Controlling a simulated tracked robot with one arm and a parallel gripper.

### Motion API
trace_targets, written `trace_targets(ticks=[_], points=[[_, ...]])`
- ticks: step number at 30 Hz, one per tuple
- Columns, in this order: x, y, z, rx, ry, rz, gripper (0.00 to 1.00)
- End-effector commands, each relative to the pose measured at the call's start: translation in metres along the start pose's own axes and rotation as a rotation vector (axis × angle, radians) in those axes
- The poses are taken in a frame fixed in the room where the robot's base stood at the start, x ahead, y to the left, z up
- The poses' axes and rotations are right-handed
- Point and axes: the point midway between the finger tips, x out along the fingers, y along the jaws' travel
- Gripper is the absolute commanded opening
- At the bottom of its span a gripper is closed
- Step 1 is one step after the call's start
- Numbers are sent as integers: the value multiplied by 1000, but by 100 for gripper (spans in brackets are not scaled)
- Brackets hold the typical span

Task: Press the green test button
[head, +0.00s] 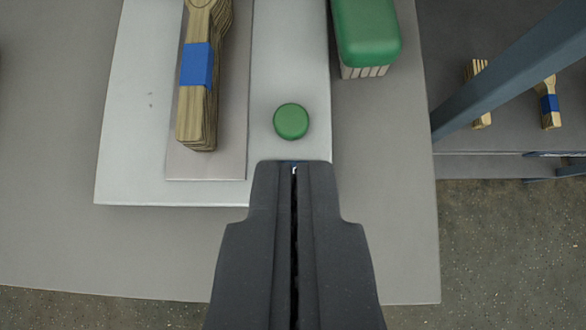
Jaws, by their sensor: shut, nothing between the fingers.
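The green test button (291,121) is a round green disc on a pale plate (135,150). It lies straight ahead of my gripper (294,168), a short gap beyond the fingertips in the picture. My gripper is shut and empty, with its dark fingers side by side pointing at the button. The fingertips overlap the near edge of the plate in the picture. I cannot tell how high they are above it. The button is fully in view.
A green block with pale bristles (367,35) stands to the right.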

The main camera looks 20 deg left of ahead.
Motion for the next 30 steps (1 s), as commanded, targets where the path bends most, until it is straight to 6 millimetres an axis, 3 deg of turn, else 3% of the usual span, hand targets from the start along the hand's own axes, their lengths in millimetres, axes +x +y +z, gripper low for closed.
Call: trace_targets(ticks=[21,30], points=[[90,-1,1,-1,-2,0,0],[115,0,25,1,-1,-1,0]])
